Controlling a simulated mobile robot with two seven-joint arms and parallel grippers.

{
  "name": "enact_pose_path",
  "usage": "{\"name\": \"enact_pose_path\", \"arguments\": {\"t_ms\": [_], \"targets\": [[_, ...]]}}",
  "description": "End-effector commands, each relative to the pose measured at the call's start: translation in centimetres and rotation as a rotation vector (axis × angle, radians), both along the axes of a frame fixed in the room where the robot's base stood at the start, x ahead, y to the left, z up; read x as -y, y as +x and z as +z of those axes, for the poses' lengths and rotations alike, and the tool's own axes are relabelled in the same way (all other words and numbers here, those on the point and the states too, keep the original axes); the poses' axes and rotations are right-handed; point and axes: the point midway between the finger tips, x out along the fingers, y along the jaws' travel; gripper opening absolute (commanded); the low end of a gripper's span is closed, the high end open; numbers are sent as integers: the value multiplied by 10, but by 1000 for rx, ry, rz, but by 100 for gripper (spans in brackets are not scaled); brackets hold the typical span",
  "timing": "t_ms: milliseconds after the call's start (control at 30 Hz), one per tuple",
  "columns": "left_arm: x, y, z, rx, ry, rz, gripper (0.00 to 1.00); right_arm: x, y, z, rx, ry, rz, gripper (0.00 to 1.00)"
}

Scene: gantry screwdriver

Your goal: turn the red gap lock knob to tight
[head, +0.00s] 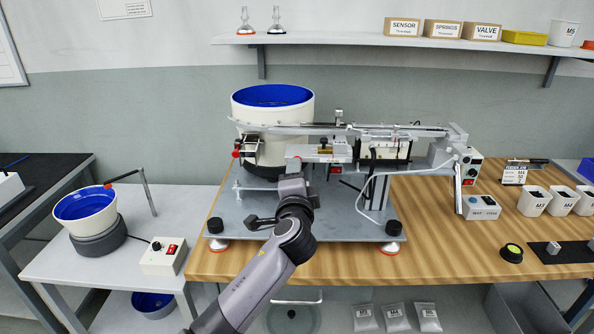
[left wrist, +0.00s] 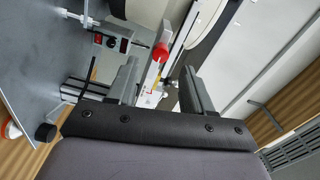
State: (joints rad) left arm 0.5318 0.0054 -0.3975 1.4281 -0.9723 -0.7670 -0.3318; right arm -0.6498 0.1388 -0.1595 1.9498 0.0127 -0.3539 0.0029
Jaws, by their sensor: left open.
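A red knob (left wrist: 160,53) shows in the left wrist view on a slanted white strip, in the gap between my two fingers but beyond their tips. My left gripper (left wrist: 161,72) is open with nothing between its fingers. In the head view my left gripper (head: 293,179) is in front of the white feeder machine, just below its rail. A small red part (head: 297,159) shows just above it, partly hidden; it may be the same knob. The knob's setting cannot be read. My right gripper is not in view.
The feeder's blue-lined bowl (head: 273,96) stands behind the rail. The grey base plate (head: 355,229) rests on the wooden bench (head: 440,262). A white box (head: 481,207) and a cable are at right. A second bowl (head: 86,206) stands on the left table.

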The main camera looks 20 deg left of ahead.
Motion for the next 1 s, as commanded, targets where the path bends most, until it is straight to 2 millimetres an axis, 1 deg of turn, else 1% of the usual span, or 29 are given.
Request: {"name": "enact_pose_path", "arguments": {"t_ms": [100,300,767,867,967,1000], "targets": [[4,-13,-1,-1,-1,0,51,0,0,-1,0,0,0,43],[7,-24,0,-1,-1,0,51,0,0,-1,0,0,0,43],[7,-25,-1,-2,-2,0,51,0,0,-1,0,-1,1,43],[7,-28,-11,-17,-21,-8,51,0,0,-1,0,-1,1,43],[6,-40,-41,-64,-90,-34,51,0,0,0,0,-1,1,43],[5,-48,-59,-91,-133,-48,51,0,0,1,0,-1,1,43]]}}
